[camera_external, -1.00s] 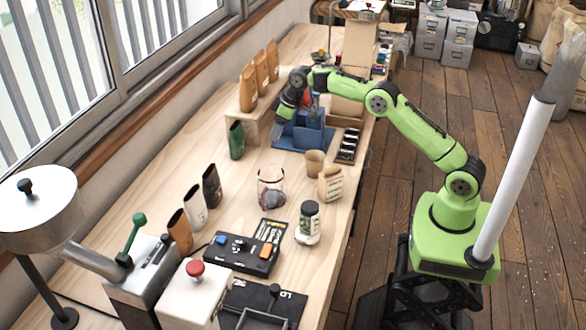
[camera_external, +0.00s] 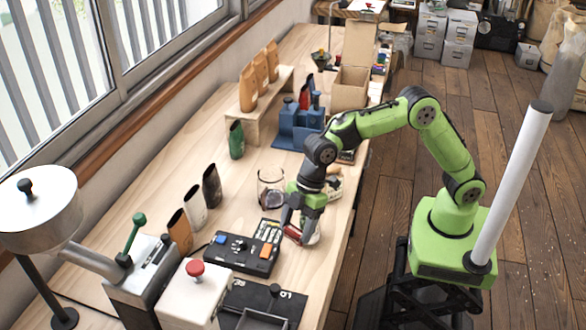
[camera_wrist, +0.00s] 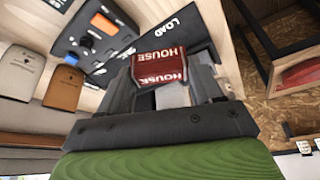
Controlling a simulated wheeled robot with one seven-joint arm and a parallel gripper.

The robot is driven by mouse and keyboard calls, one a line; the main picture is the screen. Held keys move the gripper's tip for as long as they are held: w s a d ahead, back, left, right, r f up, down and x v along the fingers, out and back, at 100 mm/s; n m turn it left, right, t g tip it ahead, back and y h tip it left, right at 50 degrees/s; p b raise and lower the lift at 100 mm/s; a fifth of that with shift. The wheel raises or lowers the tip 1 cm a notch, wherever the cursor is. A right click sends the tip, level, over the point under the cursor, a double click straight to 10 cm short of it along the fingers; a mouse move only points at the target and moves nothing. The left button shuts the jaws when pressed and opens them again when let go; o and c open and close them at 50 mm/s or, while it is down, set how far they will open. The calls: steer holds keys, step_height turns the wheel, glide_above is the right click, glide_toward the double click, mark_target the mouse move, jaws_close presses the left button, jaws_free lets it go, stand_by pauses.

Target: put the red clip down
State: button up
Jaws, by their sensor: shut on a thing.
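My gripper (camera_external: 296,232) is shut on the red clip (camera_external: 292,233), low over the bench beside the right end of the black control panel (camera_external: 235,262). In the wrist view, the clip (camera_wrist: 160,66) is a small red block with white "HOUSE" lettering, held between the fingers of my gripper (camera_wrist: 163,85). I cannot tell whether the clip touches the bench. A pale jar (camera_external: 312,230) stands close behind the gripper and is partly hidden by it.
A glass jar (camera_external: 271,188) stands just behind the gripper. Black (camera_external: 211,186), white (camera_external: 195,210) and brown (camera_external: 180,231) pouches stand to the left. A blue stand (camera_external: 293,127) is farther back. Bare wood lies right of the panel, near the bench's front edge.

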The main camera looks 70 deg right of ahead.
steer(key=shift+s+a+f+n, duration=0.25)
steer(key=shift+s+a, duration=0.15)
steer(key=shift+s, duration=0.2)
steer(key=shift+s+a+f+n, duration=0.15)
steer(key=shift+s+a+f, duration=0.15)
steer(key=shift+s, duration=0.25)
step_height(320, 180, down, 14)
steer(key=shift+w+f+b, duration=0.15)
steer(key=shift+f+b, duration=0.05)
steer(key=shift+b, duration=0.9)
steer(key=o, duration=1)
steer(key=shift+r, duration=0.15)
steer(key=p+v, duration=0.2)
steer(key=v, duration=1)
steer(key=shift+w+d+r, duration=0.1)
